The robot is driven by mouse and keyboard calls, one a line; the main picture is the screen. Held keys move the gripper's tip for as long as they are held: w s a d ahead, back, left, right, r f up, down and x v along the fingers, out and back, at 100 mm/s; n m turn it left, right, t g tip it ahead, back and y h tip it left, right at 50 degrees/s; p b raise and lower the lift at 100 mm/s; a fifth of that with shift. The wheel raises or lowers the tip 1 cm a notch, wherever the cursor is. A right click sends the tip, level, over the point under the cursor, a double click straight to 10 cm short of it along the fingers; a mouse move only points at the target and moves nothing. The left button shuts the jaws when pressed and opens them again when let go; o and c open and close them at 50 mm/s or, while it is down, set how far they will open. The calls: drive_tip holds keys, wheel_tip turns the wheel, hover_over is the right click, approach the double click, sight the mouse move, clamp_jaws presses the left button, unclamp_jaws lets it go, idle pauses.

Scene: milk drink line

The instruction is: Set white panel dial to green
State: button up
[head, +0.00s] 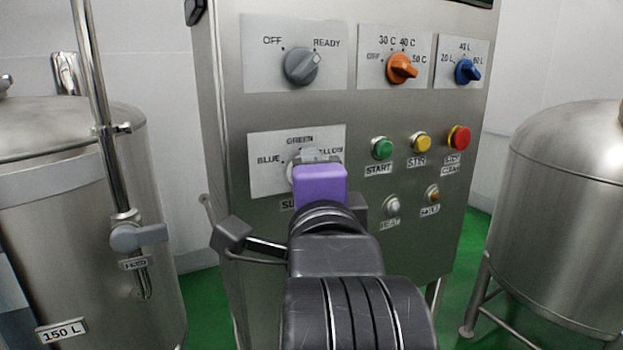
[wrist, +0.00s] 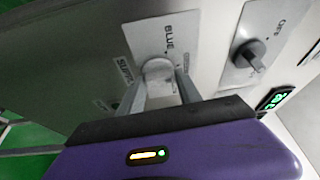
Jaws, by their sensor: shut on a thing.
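The white dial (wrist: 157,69) sits on a pale plate (head: 264,172) low on the left of the steel panel. The plate reads BLUE at left, GREEN at top and YELLOW at right. My gripper (wrist: 160,84), with its purple body, is in front of the plate, its two grey fingers on either side of the dial and shut on it. In the head view the gripper hides most of the dial, and only a pale edge shows. I cannot tell which label the dial's pointer faces.
Above are a grey OFF/READY dial (head: 301,66), an orange temperature dial (head: 402,68) and a blue litre dial (head: 467,71). Green (head: 382,148), yellow (head: 421,142) and red (head: 459,138) buttons lie to the right. Steel tanks stand at left (head: 80,220) and right (head: 570,220).

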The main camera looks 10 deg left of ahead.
drive_tip(key=shift+m, duration=0.4)
drive_tip(key=shift+r, duration=0.1)
drive_tip(key=o, duration=1.3)
drive_tip(key=shift+w, duration=0.1)
drive_tip(key=b+v, duration=0.2)
drive_tip(key=v, duration=0.5)
drive_tip(key=shift+s, duration=0.45)
